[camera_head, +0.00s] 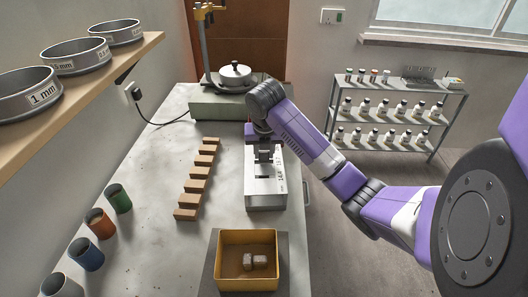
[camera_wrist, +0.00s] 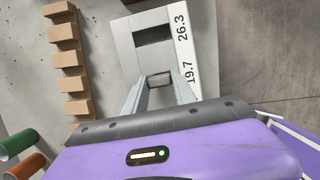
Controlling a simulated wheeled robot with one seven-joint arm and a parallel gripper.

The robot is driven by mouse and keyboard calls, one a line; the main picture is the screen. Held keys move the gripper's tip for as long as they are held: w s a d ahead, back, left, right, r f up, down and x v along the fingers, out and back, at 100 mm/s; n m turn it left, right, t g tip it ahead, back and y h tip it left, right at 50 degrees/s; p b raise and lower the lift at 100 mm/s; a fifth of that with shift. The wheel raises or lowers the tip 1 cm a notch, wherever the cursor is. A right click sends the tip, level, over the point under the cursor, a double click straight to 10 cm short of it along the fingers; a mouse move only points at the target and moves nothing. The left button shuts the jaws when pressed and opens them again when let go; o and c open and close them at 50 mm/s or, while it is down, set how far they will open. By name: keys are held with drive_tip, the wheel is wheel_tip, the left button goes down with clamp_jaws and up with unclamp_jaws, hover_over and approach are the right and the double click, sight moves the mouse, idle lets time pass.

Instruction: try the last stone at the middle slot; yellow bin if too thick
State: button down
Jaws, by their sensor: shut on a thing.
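The pale slotted gauge (camera_head: 266,200) lies on the bench below my gripper (camera_head: 265,150). In the wrist view the gauge (camera_wrist: 124,48) shows an open dark slot beside the label 26.3 and the label 19.7 nearer to me. My gripper also shows in the wrist view (camera_wrist: 160,86), shut on a small grey-brown stone (camera_wrist: 160,80). The stone is between the fingertips, level with the 19.7 label in the picture; I cannot tell whether it is above the slot or in it. The yellow bin (camera_head: 222,264) stands at the front with grey stones (camera_head: 255,261) inside.
A stepped row of brown blocks (camera_head: 193,200) lies left of the gauge. Green, orange, blue and grey cups (camera_head: 87,254) stand along the left side. A green-based machine with a lidded pan (camera_head: 222,104) is at the back. Bare bench lies between cups and blocks.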

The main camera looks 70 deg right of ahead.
sight(264, 153)
drive_tip(key=shift+f+b, duration=0.4)
drive_tip(key=shift+f, duration=0.25)
idle(0.6)
idle(0.5)
drive_tip(key=c, duration=0.9)
unclamp_jaws()
drive_tip(key=shift+c, duration=0.2)
drive_tip(key=p+v, duration=0.1)
drive_tip(key=v, duration=0.5)
drive_tip(key=shift+r, duration=0.3)
drive_tip(key=shift+s+a+r+p, duration=0.15)
drive_tip(key=shift+a+r+p, duration=0.2)
drive_tip(key=shift+r, duration=0.2)
drive_tip(key=shift+d, duration=0.1)
